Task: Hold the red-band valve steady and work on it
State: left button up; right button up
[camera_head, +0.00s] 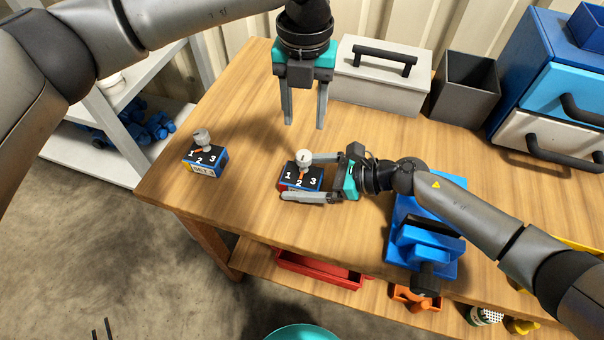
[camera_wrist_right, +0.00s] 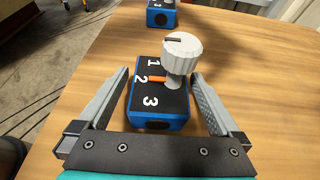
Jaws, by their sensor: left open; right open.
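The valve with a bit of red on its front (camera_head: 288,187) is a blue block with a black top marked 1, 2, 3 and a pale knob. It stands on the wooden bench. In the right wrist view the valve (camera_wrist_right: 160,100) has its orange pointer at 2. My right gripper (camera_head: 296,177) is open, one finger on each side of the block, with gaps visible in the wrist view. My left gripper (camera_head: 304,124) is open and empty, pointing down above and behind the valve. A second valve, with a yellow band (camera_head: 204,160), stands to the left.
A blue vise (camera_head: 424,240) is on the bench under my right forearm. A grey toolbox (camera_head: 380,80), a dark bin (camera_head: 465,85) and blue drawers (camera_head: 555,90) line the back. The bench between the two valves is clear.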

aim_at(304, 154)
grip_shut()
dwell(0.8)
dwell(0.5)
pick_arm(q)
jog(key=shift+o, duration=1.2)
jog(key=shift+r, duration=0.1)
jog(key=shift+o, duration=0.3)
notch_tip(304, 154, up, 2)
jog(key=m, duration=0.3)
notch_tip(304, 154, down, 12)
jog(key=shift+r, duration=0.1)
